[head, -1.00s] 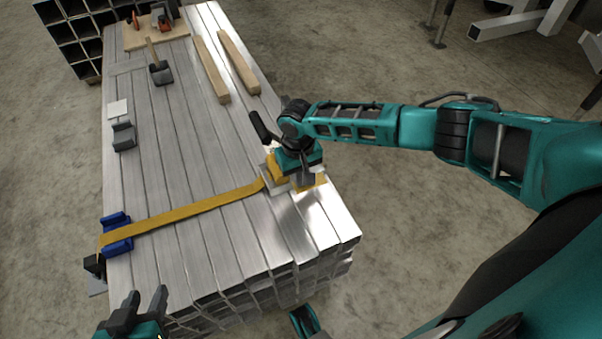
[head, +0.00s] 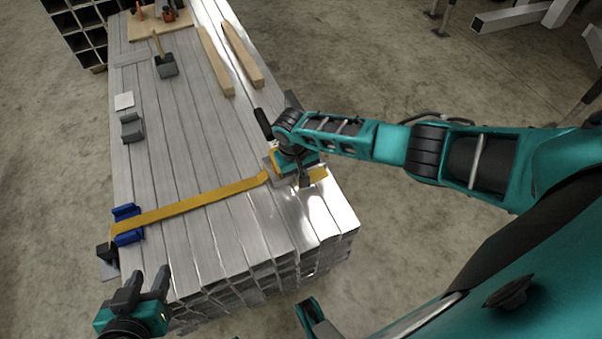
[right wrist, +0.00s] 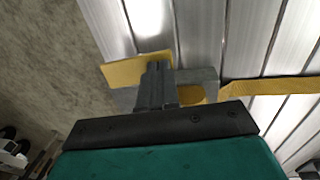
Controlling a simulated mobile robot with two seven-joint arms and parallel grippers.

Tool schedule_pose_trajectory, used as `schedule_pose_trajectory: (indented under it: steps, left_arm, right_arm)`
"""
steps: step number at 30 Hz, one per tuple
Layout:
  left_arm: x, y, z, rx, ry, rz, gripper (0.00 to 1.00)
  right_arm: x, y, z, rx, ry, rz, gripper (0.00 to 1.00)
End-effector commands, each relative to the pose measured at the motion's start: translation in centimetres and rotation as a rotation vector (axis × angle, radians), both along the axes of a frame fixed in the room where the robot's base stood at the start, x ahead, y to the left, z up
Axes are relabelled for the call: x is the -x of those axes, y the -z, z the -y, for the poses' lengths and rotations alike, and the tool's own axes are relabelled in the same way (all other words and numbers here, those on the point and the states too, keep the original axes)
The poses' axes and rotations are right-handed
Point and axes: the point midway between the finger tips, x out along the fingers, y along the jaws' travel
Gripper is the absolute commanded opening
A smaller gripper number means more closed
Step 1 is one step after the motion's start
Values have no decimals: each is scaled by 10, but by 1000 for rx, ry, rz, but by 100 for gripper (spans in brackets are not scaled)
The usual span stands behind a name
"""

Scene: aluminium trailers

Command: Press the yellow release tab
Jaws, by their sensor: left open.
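A yellow strap (head: 195,203) runs across the stack of aluminium bars to a grey metal buckle, which shows in the right wrist view (right wrist: 207,76). My right gripper (head: 304,182) is over the buckle, its fingers pointing down. In the right wrist view its fingers (right wrist: 157,72) are together, with nothing seen between them. A rounded yellow piece (right wrist: 190,95), possibly the release tab, shows beside the fingers, partly hidden by my gripper. I cannot tell whether the fingers touch it. My left gripper (head: 150,281) is open and empty by the stack's near left corner.
A blue edge guard (head: 127,226) holds the strap's left end. A mallet (head: 164,63), a grey block (head: 131,127), a white square (head: 124,100) and two wooden battens (head: 215,62) lie on the bars. A board with tools (head: 158,22) is at the far end.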

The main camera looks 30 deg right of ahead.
Motion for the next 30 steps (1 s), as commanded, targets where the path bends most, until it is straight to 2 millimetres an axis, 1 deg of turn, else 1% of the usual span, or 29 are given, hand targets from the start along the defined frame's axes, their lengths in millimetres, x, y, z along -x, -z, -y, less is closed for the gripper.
schedule_pose_trajectory:
  steps: [3,8,20,26,30]
  left_arm:
    - [0,-9,1,4,-3,0,43]
    - [0,-16,1,5,-3,0,43]
    - [0,-15,1,3,-2,0,43]
    - [2,-10,-1,-4,3,-4,43]
    - [2,3,-1,-3,3,-2,43]
  right_arm:
    - [1,-7,-1,-2,0,-2,0]
    - [1,-13,0,0,-1,-2,0]
    - [0,-13,0,1,0,-1,0]
    - [0,-10,0,1,0,0,0]
    - [0,2,0,0,0,1,0]
